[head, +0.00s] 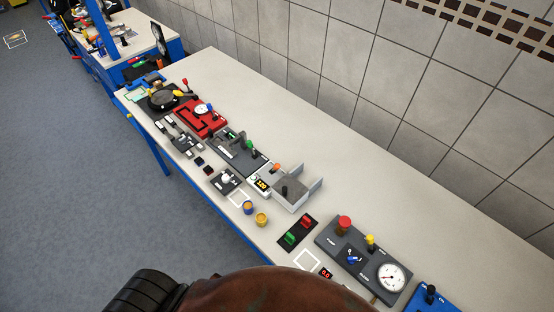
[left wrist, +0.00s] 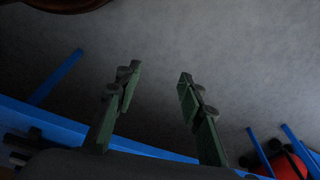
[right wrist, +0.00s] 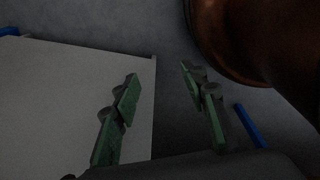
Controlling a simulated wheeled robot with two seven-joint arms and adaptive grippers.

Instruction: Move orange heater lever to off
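A small lever with an orange knob (head: 275,168) stands on the long workbench, at the middle of the head view. The lever's exact tilt is too small to tell. My left gripper (left wrist: 160,70) is open and empty, with grey floor beyond its fingers. My right gripper (right wrist: 158,71) is open and empty, with a pale flat surface to its left. Neither gripper shows in the head view, so both are away from the lever.
The workbench (head: 330,130) runs along a tiled wall, with a clear strip at the back. Near the lever are a green-knobbed lever (head: 249,146), a red unit (head: 200,119), red and green switches (head: 298,230), and a gauge panel (head: 391,277).

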